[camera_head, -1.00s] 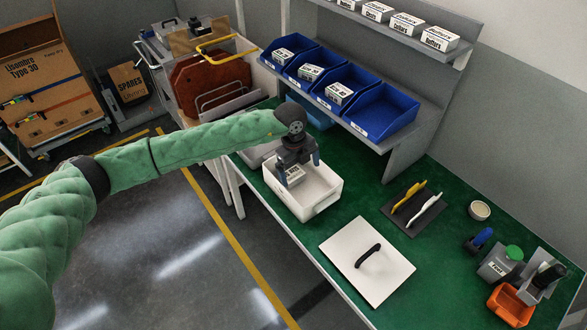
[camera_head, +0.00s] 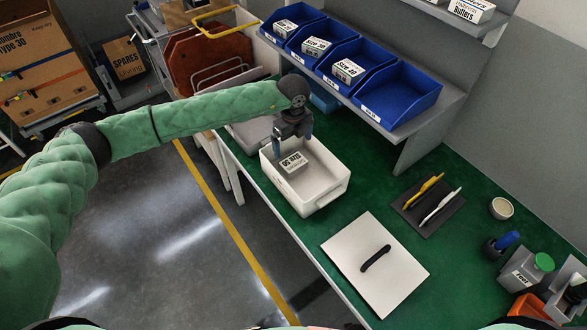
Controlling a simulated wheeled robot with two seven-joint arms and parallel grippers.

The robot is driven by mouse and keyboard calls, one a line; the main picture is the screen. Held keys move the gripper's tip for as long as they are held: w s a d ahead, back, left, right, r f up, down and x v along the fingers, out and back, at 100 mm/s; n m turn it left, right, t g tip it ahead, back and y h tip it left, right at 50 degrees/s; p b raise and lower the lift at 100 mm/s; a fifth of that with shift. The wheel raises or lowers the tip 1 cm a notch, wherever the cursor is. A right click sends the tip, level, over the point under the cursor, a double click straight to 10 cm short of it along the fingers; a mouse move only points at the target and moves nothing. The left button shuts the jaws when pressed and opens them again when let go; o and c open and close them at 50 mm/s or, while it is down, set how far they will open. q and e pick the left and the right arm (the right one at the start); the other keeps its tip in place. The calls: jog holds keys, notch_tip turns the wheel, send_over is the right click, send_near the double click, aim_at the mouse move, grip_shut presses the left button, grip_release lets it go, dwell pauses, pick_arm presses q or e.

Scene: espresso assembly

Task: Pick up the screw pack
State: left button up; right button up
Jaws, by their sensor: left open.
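A small white screw pack (camera_head: 294,164) with black print lies in the white open bin (camera_head: 327,192) on the green bench. My left gripper (camera_head: 293,146) is open above the bin, pointing down. Its fingertips are just above and behind the pack, apart from it as far as I can tell. More white packs lie in the blue bins on the rack: one in the left bin (camera_head: 286,28), one in the second (camera_head: 316,46) and one in the third (camera_head: 348,69). The right blue bin (camera_head: 402,108) looks empty. My right gripper is not in view.
A white lid (camera_head: 400,287) with a black handle lies in front of the bin. A dark mat (camera_head: 412,205) holds a yellow and a white tool. A small cup (camera_head: 501,208), a grey container (camera_head: 528,270) and an orange tray stand at the right. The shelf edge overhangs behind the gripper.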

aim_at(293, 162)
pick_arm(q)
notch_tip(293, 162, down, 2)
jog(key=shift+s+f+b, duration=0.1)
jog(key=shift+b, duration=0.6)
jog(key=shift+f, duration=0.65)
jog(key=shift+f+b, duration=0.35)
jog(key=shift+f, duration=0.35)
notch_tip(293, 162, down, 4)
jog(key=shift+f+b, duration=0.1)
jog(key=shift+b, duration=0.35)
jog(key=shift+f, duration=0.4)
jog(key=c, duration=1.1)
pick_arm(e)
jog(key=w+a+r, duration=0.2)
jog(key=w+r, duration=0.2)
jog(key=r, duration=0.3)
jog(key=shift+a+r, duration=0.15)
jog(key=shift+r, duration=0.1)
